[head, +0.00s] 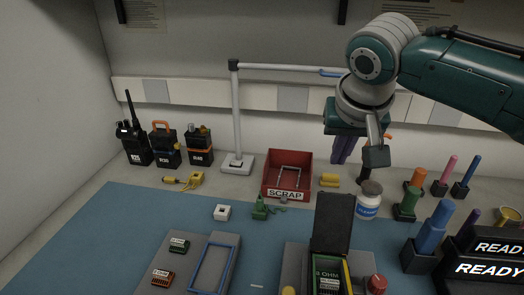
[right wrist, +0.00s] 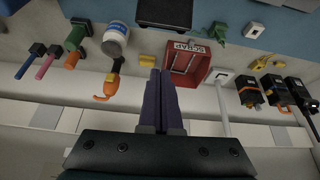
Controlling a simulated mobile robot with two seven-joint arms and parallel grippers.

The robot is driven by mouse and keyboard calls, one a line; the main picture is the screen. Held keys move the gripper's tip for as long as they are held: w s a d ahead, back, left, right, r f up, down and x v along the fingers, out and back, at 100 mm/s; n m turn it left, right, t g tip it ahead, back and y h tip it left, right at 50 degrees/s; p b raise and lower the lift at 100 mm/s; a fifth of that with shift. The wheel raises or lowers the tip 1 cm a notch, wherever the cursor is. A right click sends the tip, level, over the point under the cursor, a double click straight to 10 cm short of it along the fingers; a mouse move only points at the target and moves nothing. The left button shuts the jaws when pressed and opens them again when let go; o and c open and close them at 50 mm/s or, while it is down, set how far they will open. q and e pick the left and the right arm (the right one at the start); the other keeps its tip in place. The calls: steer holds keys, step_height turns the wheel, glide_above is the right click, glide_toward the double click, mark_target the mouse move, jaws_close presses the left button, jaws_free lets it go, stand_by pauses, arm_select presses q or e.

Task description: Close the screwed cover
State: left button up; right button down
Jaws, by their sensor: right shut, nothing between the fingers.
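A dark cover (head: 333,222) stands raised and open at the back of a grey fixture (head: 296,258). Below it an open compartment shows a green part labelled 8 OHM (head: 327,272). A red round knob (head: 376,284) is at the fixture's right side. The dark cover also shows at the top of the right wrist view (right wrist: 165,12). My right gripper (head: 342,160) has purple fingers, shut and empty, above the back of the bench, behind and apart from the cover. Its fingers also show in the right wrist view (right wrist: 160,76). My left gripper is not in view.
A red SCRAP bin (head: 273,185) and a lamp stand (head: 237,120) stand at the back. A white jar (head: 368,200) stands right of the cover, with coloured handled tools beyond. Radios (head: 137,143) are far left. The blue mat (head: 130,215) has free room at left.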

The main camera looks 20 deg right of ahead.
mark_target(332, 220)
step_height(332, 220, down, 7)
steer(key=shift+s+a, duration=0.2)
steer(key=shift+s, duration=0.15)
stand_by(0.4)
stand_by(0.3)
